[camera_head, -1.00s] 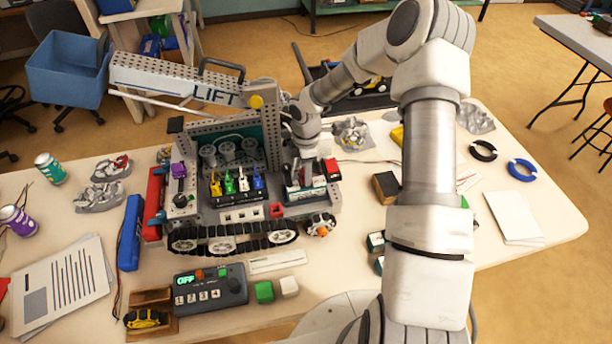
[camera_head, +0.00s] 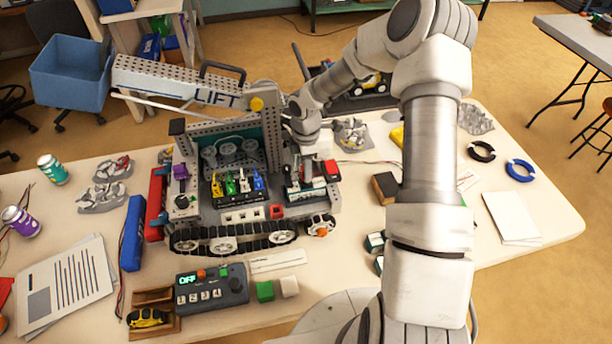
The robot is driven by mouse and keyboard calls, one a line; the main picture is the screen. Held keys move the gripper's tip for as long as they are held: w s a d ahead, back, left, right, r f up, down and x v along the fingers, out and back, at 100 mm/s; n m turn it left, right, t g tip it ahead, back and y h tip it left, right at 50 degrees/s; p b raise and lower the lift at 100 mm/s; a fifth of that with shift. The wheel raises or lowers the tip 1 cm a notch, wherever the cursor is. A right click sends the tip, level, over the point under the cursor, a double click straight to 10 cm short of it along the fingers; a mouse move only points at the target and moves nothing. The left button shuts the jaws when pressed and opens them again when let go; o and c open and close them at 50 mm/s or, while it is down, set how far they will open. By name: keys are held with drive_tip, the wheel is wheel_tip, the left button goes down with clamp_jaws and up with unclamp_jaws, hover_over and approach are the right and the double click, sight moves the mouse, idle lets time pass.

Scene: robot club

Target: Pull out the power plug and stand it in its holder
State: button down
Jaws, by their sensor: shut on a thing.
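A tracked club robot (camera_head: 240,215) with a grey hull and a raised lift arm marked LIFT stands on the table. My gripper (camera_head: 304,172) points down into the right end of its deck, over a block with a white front and red and dark parts (camera_head: 305,194). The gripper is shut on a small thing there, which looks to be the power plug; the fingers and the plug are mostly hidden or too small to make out. Yellow, green, white and blue plugs (camera_head: 238,184) stand in a row left of it. I cannot tell which thing is the plug's holder.
A control box (camera_head: 210,288) reading OFF stands in front of the tracks. A blue battery pack (camera_head: 132,233) lies left.

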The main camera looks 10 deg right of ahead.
drive_tip(key=shift+r+p, duration=0.95)
drive_tip(key=shift+r, duration=0.45)
drive_tip(key=shift+r+p, duration=0.7)
drive_tip(key=shift+r, duration=0.2)
